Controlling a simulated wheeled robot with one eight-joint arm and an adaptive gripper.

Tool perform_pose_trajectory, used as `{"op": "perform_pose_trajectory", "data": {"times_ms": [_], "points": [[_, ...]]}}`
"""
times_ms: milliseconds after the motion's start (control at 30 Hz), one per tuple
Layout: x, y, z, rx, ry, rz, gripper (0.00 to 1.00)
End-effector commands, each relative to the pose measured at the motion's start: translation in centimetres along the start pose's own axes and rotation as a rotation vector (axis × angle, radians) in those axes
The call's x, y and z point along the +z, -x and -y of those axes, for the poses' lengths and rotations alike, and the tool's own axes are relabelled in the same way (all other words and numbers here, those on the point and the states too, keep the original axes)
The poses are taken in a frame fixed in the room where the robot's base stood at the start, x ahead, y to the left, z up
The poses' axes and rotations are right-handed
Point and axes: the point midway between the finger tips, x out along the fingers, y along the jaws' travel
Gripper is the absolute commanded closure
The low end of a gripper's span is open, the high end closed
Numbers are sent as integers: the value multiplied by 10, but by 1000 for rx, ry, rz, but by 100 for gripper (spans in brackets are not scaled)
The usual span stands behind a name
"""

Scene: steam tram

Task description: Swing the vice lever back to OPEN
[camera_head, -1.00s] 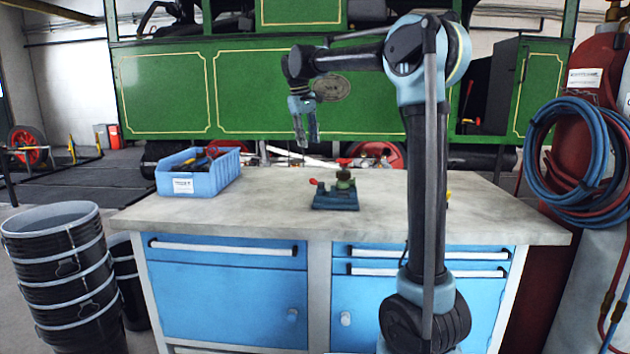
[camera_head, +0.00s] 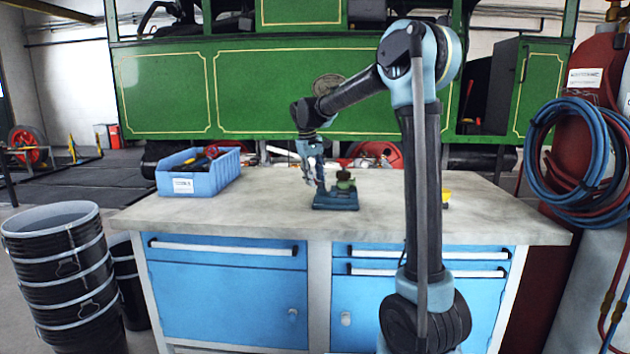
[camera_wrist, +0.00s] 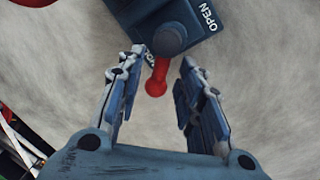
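The vice (camera_head: 337,199) is a dark blue base with a green upper part, standing on the workbench in the head view. In the wrist view its base (camera_wrist: 190,15) is at the top, with the word OPEN at the right corner. The red vice lever (camera_wrist: 157,78) sticks out from a round dark pivot (camera_wrist: 171,39) toward my gripper, away from the OPEN mark. Another label beside the lever is partly hidden. My gripper (camera_wrist: 160,68) is open, with one finger on each side of the lever and visible gaps. In the head view my gripper (camera_head: 315,182) is low at the vice's left side.
A blue bin of tools (camera_head: 199,174) stands on the left of the workbench (camera_head: 265,212). A small yellow thing (camera_head: 446,196) lies right of the vice, near my arm. The bench front and left middle are clear. A green tram (camera_head: 265,95) stands behind.

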Motion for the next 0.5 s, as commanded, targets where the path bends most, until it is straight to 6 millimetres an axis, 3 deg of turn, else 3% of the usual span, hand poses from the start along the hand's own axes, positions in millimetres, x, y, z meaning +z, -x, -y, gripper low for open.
{"op": "perform_pose_trajectory", "data": {"times_ms": [367,500], "points": [[0,-4,0,0,0,0,68],[0,-4,0,0,0,0,100]]}}
